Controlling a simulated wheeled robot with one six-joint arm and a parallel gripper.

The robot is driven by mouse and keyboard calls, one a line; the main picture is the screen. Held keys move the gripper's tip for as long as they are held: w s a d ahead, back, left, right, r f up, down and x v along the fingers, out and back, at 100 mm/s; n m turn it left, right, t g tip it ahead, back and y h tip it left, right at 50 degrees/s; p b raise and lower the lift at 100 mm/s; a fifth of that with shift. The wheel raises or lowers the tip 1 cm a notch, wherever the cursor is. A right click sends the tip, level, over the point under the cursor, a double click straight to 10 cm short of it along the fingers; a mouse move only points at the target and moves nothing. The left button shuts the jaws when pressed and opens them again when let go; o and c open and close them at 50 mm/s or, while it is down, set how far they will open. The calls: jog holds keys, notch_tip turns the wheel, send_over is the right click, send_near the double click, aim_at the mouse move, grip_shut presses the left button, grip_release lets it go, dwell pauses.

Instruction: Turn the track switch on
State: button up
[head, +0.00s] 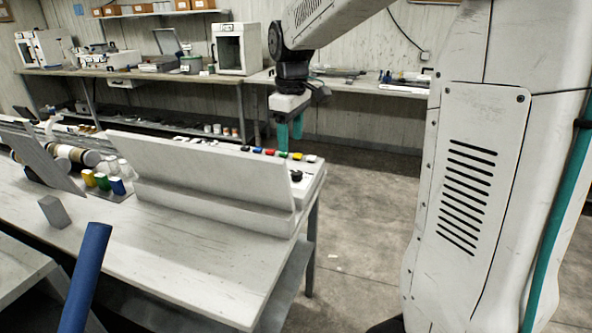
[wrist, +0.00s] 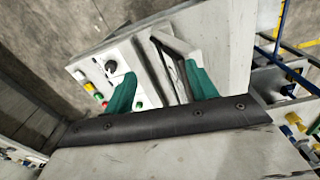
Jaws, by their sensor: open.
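A pale control panel (head: 311,174) sits at the right end of the white table, mostly hidden behind a slanted board. It carries a black rotary knob (head: 297,176) near its front and a row of coloured buttons along its far edge. The wrist view shows the knob (wrist: 110,66) up and left of my left fingertip, with yellow, red and green buttons near it. No label is readable, so I cannot tell for sure which control is the track switch. My gripper (head: 290,128) is open and empty, teal fingers pointing down above the panel. It also shows in the wrist view (wrist: 160,72).
The slanted white board (head: 205,170) stands in front of the panel. Yellow, green and blue blocks (head: 102,182) and a grey block (head: 53,212) lie on the table's left. Benches with equipment (head: 140,72) line the back wall.

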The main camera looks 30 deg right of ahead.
jog(key=w+d+f+n, duration=0.2)
jog(key=w+d+f, duration=0.3)
jog(key=w, duration=0.3)
jog(key=n, duration=0.2)
send_over(297, 172)
notch_tip(297, 172, down, 8)
jog(key=shift+g, duration=0.3)
notch_tip(297, 172, down, 9)
jog(key=shift+r, duration=0.1)
jog(key=c, duration=1)
